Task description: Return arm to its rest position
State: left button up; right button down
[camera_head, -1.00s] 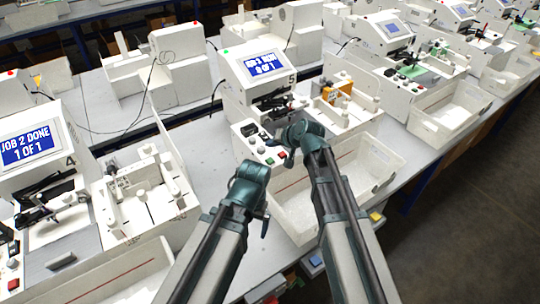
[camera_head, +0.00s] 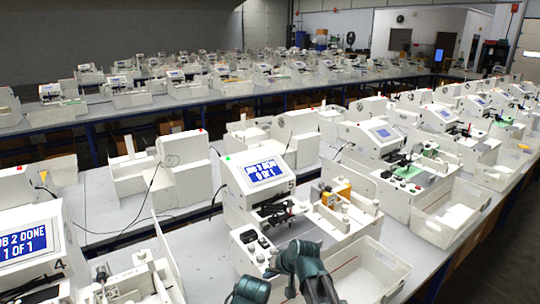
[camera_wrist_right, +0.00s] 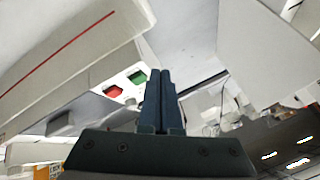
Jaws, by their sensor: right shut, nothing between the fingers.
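The pen plotter station 5 (camera_head: 240,212) stands at the middle, its blue screen (camera_head: 265,171) lit and ending in "0 OF 1". My right arm (camera_head: 300,262) comes up from the bottom in front of its button panel. My right gripper (camera_wrist_right: 160,80) is shut and empty in the right wrist view. Its fingers point toward a red button (camera_wrist_right: 113,91) and a green button (camera_wrist_right: 138,77), apparently without touching them. A teal part of my left arm (camera_head: 250,291) shows at the bottom edge; its gripper is not visible.
A white bin (camera_head: 385,268) stands in front of station 5, close to my right arm. Station 4 (camera_head: 28,240) at the left shows "JOB 2 DONE 1 OF 1". Another station (camera_head: 385,160) stands to the right. Grey tabletop (camera_head: 205,245) is bare between stations 4 and 5.

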jog(key=s+d+f+n+g+h, duration=0.1)
jog(key=s+d+f+g+h, duration=0.1)
jog(key=s, duration=0.8)
jog(key=s+d+f+n+g+h+b, duration=0.1)
jog(key=s+d+f+n+g+h, duration=0.1)
jog(key=s, duration=0.9)
jog(key=shift+s+d+f+g+h, duration=0.25)
jog(key=shift+d+f+g+h, duration=0.35)
jog(key=shift+d+h, duration=0.55)
